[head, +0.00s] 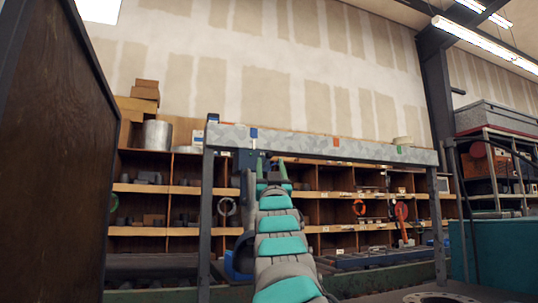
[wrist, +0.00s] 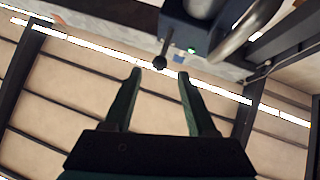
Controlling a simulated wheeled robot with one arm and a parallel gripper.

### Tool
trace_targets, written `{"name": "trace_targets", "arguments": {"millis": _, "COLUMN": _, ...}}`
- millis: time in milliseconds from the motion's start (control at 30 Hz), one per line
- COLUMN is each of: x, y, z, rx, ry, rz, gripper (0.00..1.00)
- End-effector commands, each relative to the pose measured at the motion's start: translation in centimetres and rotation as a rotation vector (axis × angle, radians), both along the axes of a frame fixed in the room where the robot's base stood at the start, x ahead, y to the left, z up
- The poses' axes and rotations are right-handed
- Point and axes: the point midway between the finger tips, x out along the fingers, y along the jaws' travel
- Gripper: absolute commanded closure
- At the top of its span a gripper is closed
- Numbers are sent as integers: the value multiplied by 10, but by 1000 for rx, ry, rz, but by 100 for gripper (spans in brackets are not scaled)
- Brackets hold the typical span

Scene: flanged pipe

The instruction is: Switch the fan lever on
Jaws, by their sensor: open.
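The fan lever (wrist: 164,50) is a dark rod with a round black knob, hanging from a dark switch box (wrist: 186,30) at the top of the wrist view. A small green light (wrist: 191,49) shows on the box. My gripper (wrist: 159,73) is open and empty, its two dark green fingers pointing up the picture. The knob appears just above the gap between the fingertips; whether it is within their reach in depth I cannot tell. In the head view my gripper (head: 272,170) is raised under the grey beam, and the lever is not distinguishable there.
A grey mottled beam (head: 330,146) on dark posts (head: 206,220) spans the space around my arm. Shelves (head: 160,188) with parts stand behind. A brown panel (head: 55,150) closes the left side. A curved metal pipe (wrist: 240,35) runs close right of the box.

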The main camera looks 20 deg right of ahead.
Motion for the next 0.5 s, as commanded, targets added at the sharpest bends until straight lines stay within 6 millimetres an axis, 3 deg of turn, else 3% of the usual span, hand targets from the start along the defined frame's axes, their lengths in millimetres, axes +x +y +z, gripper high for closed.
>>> {"name": "trace_targets", "arguments": {"millis": 500, "x": 37, "y": -12, "z": 38, "rx": 3, "ry": 2, "rz": 1, "gripper": 43}}
